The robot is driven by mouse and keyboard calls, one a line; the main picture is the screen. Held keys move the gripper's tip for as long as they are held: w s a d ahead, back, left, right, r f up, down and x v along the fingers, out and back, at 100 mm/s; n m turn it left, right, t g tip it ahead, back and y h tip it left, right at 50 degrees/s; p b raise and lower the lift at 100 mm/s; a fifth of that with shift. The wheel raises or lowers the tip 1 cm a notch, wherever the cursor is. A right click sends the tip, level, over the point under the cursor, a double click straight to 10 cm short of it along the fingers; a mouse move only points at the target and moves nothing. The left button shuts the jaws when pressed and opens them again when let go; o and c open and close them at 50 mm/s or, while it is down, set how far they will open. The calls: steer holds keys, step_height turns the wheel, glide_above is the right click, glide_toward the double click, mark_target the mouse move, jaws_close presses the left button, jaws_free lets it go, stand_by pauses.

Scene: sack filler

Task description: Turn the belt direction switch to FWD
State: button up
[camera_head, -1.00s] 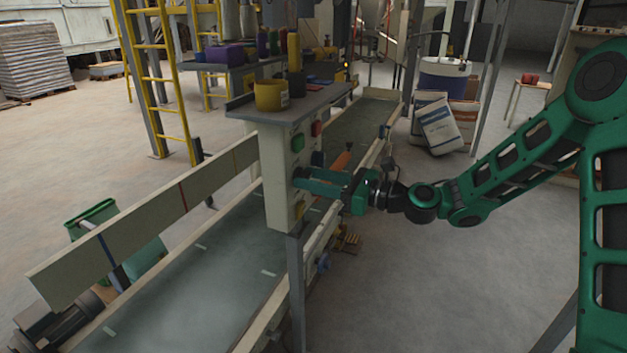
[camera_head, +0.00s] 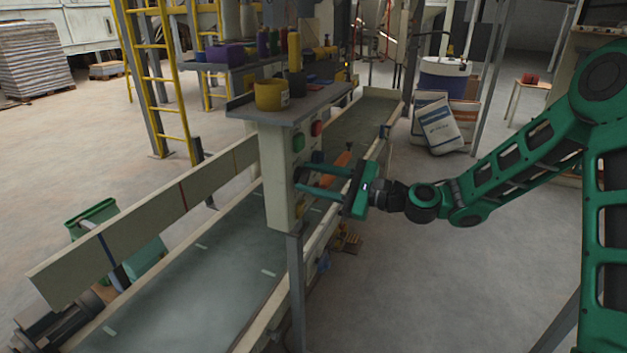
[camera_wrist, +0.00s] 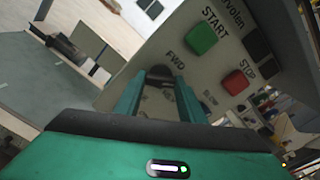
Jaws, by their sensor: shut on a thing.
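The control box (camera_head: 281,190) stands on a post beside the conveyor, its panel facing right. My gripper (camera_head: 299,180) reaches it from the right with its fingertips at the panel, below the green button. In the wrist view my gripper (camera_wrist: 158,80) is shut on the dark belt direction switch (camera_wrist: 158,74), with one finger on each side. The FWD label (camera_wrist: 175,60) is printed just beyond the fingertips. The switch is mostly hidden between the fingers, so I cannot tell which way it points.
The green START button (camera_wrist: 202,38) and red STOP button (camera_wrist: 237,82) sit close to my fingers on the panel. The conveyor belt (camera_head: 200,290) runs beneath.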

steer(key=n, duration=1)
steer(key=shift+f+n, duration=0.1)
steer(key=shift+n, duration=0.2)
steer(key=shift+f, duration=0.1)
stand_by(0.3)
steer(key=o, duration=1)
steer(key=shift+o, duration=0.2)
steer(key=v, duration=1.1)
steer(key=shift+w, duration=0.1)
